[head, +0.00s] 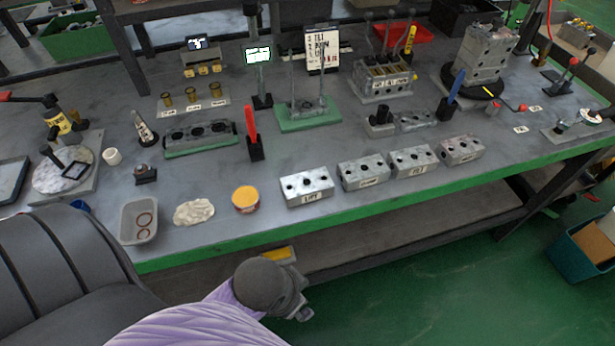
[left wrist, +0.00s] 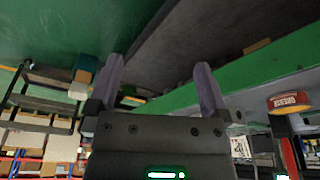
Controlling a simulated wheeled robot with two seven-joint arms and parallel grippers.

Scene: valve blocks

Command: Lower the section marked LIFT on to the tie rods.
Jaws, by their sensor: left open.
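The section marked LIFT (head: 307,187) is a light grey metal block with dark holes on top. It sits on the bench near the front edge, leftmost in a row of similar blocks. The tie rods (head: 293,90) stand upright on a green base plate (head: 308,122) farther back, with no block visible on them. My left gripper (left wrist: 159,65) is open and empty in the left wrist view, its two fingers apart. In the head view my left arm's dark wrist is low in front of the bench, away from the LIFT section; its fingers are hard to make out. My right gripper is out of view.
Other labelled blocks (head: 414,160) stand right of the LIFT section. An orange-topped tin (head: 245,198), a cloth (head: 194,213) and a grey tray (head: 139,220) lie to its left. A red-handled tool in a holder (head: 252,135) stands left of the base plate. Bench between is mostly clear.

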